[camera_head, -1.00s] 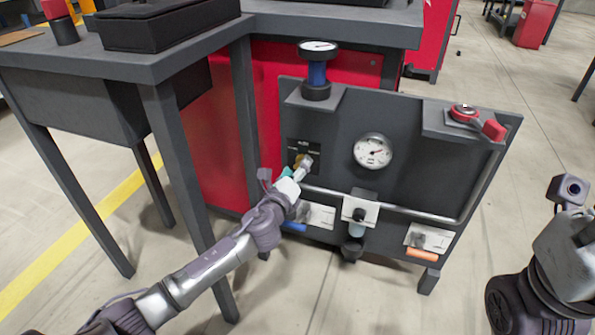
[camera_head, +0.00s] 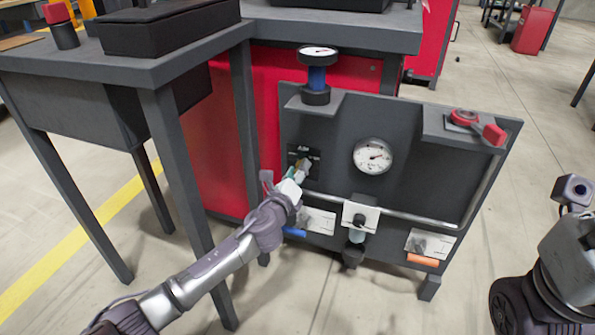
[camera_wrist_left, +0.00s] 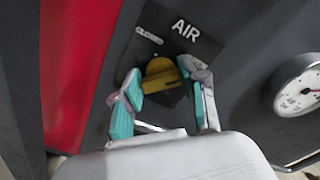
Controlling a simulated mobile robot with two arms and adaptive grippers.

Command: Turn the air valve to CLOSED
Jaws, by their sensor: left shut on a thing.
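The air valve is a yellow knob (camera_wrist_left: 161,73) on a dark plate (camera_wrist_left: 190,45) marked AIR and CLOSED, seen in the left wrist view. In the head view the plate (camera_head: 316,158) is on the left part of the grey panel, and the knob is mostly hidden by my gripper. My left gripper (camera_wrist_left: 157,88) has its teal-padded fingers on either side of the knob and is shut on it; it also shows in the head view (camera_head: 298,172). My right arm shows at the right edge of the head view, but its fingers are out of view.
A round gauge (camera_head: 373,156) sits right of the valve. A metal pipe (camera_head: 410,217) runs below it. A blue-handled part (camera_head: 296,232), an orange-handled part (camera_head: 422,259) and a red lever (camera_head: 480,126) are on the panel. A grey table leg (camera_head: 178,160) stands close left of my arm.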

